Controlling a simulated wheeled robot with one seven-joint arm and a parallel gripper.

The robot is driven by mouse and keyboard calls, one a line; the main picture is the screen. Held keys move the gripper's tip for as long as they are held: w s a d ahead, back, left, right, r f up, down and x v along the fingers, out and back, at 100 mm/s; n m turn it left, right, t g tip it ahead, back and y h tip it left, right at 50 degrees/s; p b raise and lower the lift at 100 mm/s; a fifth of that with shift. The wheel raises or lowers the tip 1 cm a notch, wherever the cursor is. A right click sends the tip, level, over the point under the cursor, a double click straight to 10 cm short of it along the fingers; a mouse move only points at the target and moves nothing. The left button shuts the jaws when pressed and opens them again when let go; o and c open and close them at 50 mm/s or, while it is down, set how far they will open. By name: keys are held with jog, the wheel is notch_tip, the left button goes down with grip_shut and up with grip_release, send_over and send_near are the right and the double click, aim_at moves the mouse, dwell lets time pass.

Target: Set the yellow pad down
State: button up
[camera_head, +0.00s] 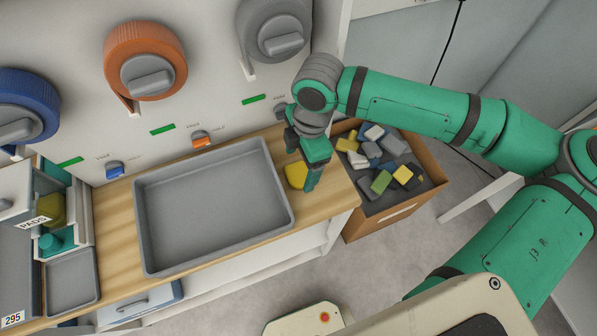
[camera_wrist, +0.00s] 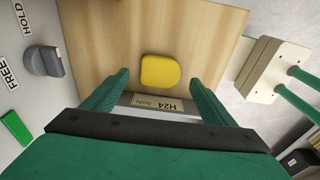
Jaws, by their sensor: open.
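The yellow pad (camera_head: 295,174) lies flat on the wooden bench top, just right of the grey tray (camera_head: 146,223). In the wrist view the pad (camera_wrist: 160,71) lies on bare wood, between and slightly beyond my fingertips. My gripper (camera_head: 308,174) is over the right end of the bench and partly covers the pad in the head view. In the wrist view my gripper (camera_wrist: 160,78) has its two green fingers wide apart, with a clear gap on each side of the pad.
A cardboard box (camera_head: 399,213) of mixed pads stands right of the bench. A drawer unit labelled PADS (camera_head: 37,223) is at the left. Blue, orange and grey dials (camera_head: 278,27) are on the wall panel behind. An H24 label (camera_wrist: 158,103) shows near my fingers.

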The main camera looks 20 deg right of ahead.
aim_at(298, 176)
jog(key=shift+s+a+f, duration=0.1)
jog(key=shift+f, duration=1.35)
jog(key=shift+c, duration=0.4)
jog(key=c, duration=1)
jog(key=shift+c, duration=0.7)
